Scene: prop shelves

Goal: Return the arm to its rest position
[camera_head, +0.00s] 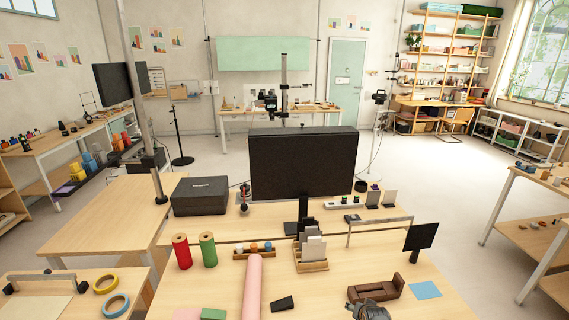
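The work table (345,262) in front of me holds a pink roll (253,285), a red spool (182,251), a green spool (208,249) and a brown wooden holder (376,289).
A black monitor (304,163) stands at the table's far side, with a black case (200,196) to its left. A card rack (311,255) stands mid-table. A side table (75,282) holds tape rolls. Open floor (455,190) lies to the right.

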